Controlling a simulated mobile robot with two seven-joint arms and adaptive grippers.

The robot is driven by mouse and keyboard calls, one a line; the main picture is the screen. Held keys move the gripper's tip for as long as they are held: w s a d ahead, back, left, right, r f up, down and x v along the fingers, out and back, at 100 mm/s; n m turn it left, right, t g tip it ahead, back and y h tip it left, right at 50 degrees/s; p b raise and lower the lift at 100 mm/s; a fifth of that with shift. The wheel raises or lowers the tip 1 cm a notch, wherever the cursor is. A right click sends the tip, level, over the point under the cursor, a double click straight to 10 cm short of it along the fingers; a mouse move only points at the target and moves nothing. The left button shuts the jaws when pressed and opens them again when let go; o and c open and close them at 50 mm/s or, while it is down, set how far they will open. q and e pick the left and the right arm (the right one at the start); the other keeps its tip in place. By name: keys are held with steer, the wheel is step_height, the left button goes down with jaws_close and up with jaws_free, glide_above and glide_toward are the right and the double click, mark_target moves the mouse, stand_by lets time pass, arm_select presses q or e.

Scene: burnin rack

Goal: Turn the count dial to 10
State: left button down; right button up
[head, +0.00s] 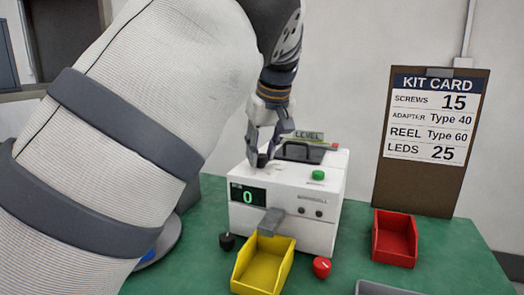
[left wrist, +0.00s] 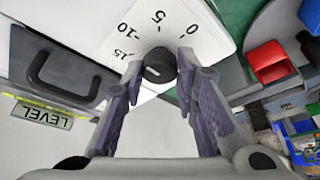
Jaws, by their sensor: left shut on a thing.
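The white counting machine (head: 295,195) stands on the green table. Its display (head: 248,195) reads a green 0. The count dial, a small dark round knob (left wrist: 159,66), sits on the machine's top beside a printed scale (left wrist: 140,35) with 0, 5, 10 and 15. I cannot clearly tell which mark the knob points to. My left gripper (head: 262,150) reaches down to the top left of the machine. In the left wrist view its fingers (left wrist: 159,75) are shut on the knob, one on each side. My right gripper is not in view.
A yellow bin (head: 240,270) stands under the machine's chute (head: 271,221). A red bin (head: 377,240) is at the right, and black (head: 227,241) and red (head: 321,267) knobs are near the front. The kit card (head: 428,140) leans on the wall. A LEVEL label (head: 308,135) is behind the gripper.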

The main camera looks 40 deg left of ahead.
arm_select(q)
steer(key=shift+f, duration=0.1)
stand_by(0.4)
steer(key=c, duration=1.3)
jaws_free()
steer(key=v, duration=1.2)
